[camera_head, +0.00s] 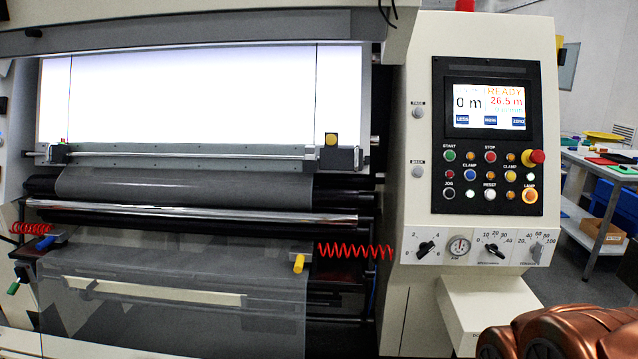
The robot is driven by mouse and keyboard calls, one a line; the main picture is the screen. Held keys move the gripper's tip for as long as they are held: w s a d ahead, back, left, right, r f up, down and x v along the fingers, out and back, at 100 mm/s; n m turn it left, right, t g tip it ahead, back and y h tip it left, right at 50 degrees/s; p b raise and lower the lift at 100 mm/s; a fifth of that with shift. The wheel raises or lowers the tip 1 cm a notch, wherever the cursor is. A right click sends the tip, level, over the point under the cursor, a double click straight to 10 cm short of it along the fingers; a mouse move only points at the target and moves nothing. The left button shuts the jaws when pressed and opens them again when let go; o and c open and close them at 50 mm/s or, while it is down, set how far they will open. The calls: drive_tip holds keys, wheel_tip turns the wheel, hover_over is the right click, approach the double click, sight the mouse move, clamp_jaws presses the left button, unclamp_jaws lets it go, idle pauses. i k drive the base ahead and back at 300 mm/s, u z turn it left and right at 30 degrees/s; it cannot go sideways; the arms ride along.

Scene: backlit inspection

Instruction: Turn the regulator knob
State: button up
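A row of dials sits on the white strip below the control panel. A black knob (425,248) with a low-number scale is at the left, beside a round gauge (459,246). A second black knob (492,250) has a scale up to 40, and a grey knob (537,249) at the right has a scale up to 100. The labels are too small to tell which one is the regulator knob. Copper-coloured rounded parts, probably of my arm, fill the bottom right corner, below and apart from the knobs. My gripper's fingers are not in view.
The black control panel (487,189) has a lit screen (489,107) and several buttons, with a red one (537,157) sticking out at the right. A white box (485,305) juts out below the knobs. Red coiled hoses (355,250) and rollers are at the left.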

sight(425, 247)
drive_tip(key=k, duration=1.25)
drive_tip(key=z, duration=0.85)
drive_tip(key=i, duration=1.65)
drive_tip(key=u, duration=0.7)
